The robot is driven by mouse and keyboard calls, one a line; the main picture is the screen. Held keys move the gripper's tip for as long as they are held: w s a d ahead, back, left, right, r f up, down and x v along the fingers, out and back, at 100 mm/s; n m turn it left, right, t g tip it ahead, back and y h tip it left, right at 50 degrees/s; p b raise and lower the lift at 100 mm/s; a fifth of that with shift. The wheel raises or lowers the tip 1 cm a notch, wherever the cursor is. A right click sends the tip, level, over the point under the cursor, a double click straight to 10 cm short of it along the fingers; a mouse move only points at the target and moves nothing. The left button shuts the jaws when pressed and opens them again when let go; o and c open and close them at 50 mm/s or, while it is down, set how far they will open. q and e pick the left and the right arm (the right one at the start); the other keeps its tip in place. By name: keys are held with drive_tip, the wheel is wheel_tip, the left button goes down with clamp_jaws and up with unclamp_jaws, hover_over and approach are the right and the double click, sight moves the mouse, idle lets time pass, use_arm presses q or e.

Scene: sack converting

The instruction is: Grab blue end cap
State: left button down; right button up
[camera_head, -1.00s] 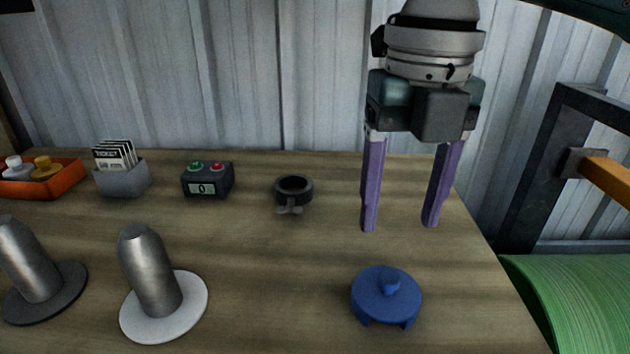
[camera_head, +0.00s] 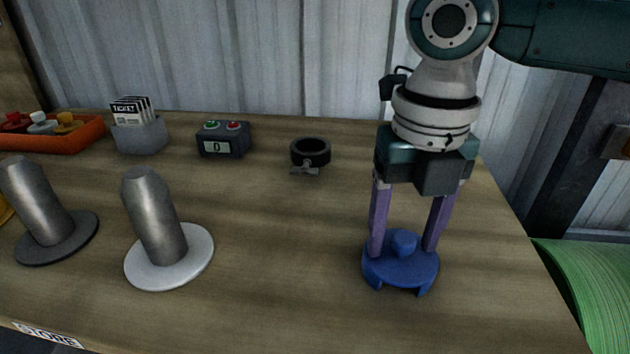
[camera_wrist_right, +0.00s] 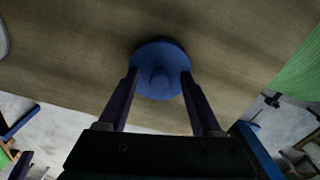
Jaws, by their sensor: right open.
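In the right wrist view the end cap (camera_wrist_right: 160,68) lies between and just beyond the two fingertips (camera_wrist_right: 159,73). Whether the fingers touch the cap I cannot tell. My left gripper is not in view.
Two metal posts stand at the left, one on a white base (camera_head: 140,274) and one on a dark base (camera_head: 35,252). Behind are a black ring clamp (camera_head: 324,157), a counter box (camera_head: 240,145), a ticket holder (camera_head: 142,138) and an orange tray (camera_head: 85,139). A green roll (camera_head: 585,285) is beyond the table's right edge.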

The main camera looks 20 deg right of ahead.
clamp_jaws()
idle(0.5)
